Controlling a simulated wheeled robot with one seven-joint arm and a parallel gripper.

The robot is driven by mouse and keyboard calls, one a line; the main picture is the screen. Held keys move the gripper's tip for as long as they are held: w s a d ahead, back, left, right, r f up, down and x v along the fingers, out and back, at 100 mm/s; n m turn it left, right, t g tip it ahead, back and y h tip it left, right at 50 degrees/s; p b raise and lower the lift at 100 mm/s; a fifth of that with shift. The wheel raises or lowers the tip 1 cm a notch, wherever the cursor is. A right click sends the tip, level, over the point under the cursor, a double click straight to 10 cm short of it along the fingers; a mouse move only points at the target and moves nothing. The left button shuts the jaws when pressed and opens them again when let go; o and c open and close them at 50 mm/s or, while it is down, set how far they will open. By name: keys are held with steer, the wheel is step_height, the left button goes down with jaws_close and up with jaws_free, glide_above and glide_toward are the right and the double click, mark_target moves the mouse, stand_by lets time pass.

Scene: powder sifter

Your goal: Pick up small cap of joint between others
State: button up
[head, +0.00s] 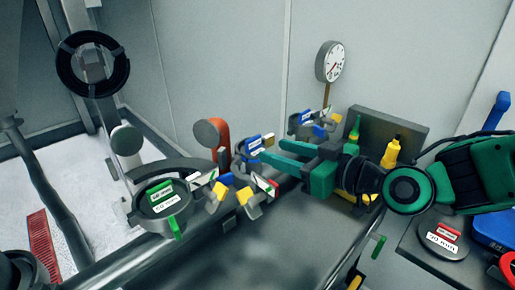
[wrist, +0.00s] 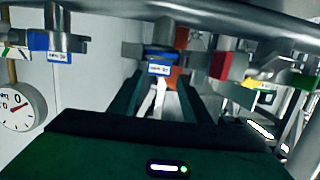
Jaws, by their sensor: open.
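A small grey cap with a blue label (head: 253,143) sits on a metal pipe joint, between similar tagged joints. In the wrist view the blue-labelled cap (wrist: 159,66) is straight ahead, near the middle, with another blue-tagged joint (wrist: 58,45) to its left and a red-tagged one (wrist: 222,65) to its right. My gripper (head: 273,150) is open and its green fingers point left toward the cap. In the wrist view my gripper (wrist: 160,85) has its fingers either side of the cap's line, with nothing held. Whether the fingertips reach around the cap cannot be told.
A pressure gauge (head: 331,62) stands behind the joints. A grey box (head: 385,130) with green and yellow bottles is near my gripper. More tagged joints (head: 212,187) lie front left, beside a round labelled lid (head: 160,197). A pipe (wrist: 230,18) crosses above the joints.

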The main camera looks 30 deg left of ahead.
mark_target(255, 144)
steer(key=shift+x, duration=3.15)
steer(key=shift+w, duration=0.1)
steer(key=c, duration=0.8)
